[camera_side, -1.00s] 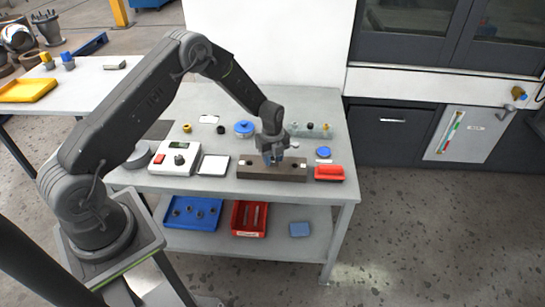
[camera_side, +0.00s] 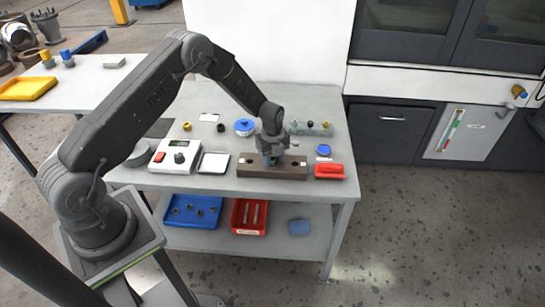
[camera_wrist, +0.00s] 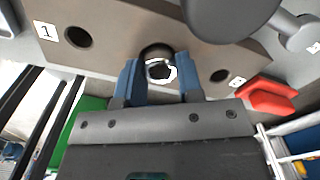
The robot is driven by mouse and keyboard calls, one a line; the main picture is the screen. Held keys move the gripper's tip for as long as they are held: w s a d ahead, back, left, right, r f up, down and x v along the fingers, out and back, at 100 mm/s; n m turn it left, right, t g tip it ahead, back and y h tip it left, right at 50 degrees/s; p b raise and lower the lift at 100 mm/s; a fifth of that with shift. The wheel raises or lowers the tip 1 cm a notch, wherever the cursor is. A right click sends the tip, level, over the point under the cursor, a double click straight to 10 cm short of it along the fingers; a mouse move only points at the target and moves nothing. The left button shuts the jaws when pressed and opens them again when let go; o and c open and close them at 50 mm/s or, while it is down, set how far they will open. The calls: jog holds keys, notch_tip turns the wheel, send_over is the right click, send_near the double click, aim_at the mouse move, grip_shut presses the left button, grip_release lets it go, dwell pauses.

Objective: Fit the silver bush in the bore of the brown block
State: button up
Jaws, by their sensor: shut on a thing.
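The brown block (camera_side: 287,174) lies on the table's front part, with bores in its top. In the wrist view the brown block (camera_wrist: 115,42) shows an open bore on each side of the middle one. My gripper (camera_wrist: 160,80) has blue fingers shut on the silver bush (camera_wrist: 160,73), which shows as a bright ring between the fingertips. The bush is over the block's middle bore, whose dark far edge shows just behind it. I cannot tell how deep the bush sits, if at all. In the side view my gripper (camera_side: 270,160) hides the bush.
A red-handled thing (camera_side: 328,171) lies right of the block, with a blue round lid (camera_side: 323,150) behind it. A white tray (camera_side: 213,163) and a box with a display (camera_side: 174,156) stand to the left. Blue (camera_side: 193,212) and red (camera_side: 249,216) bins sit on the shelf below.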

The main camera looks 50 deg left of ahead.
jog(key=o, duration=1.4)
jog(key=shift+o, duration=0.2)
notch_tip(320, 180, up, 8)
jog(key=shift+f, duration=0.25)
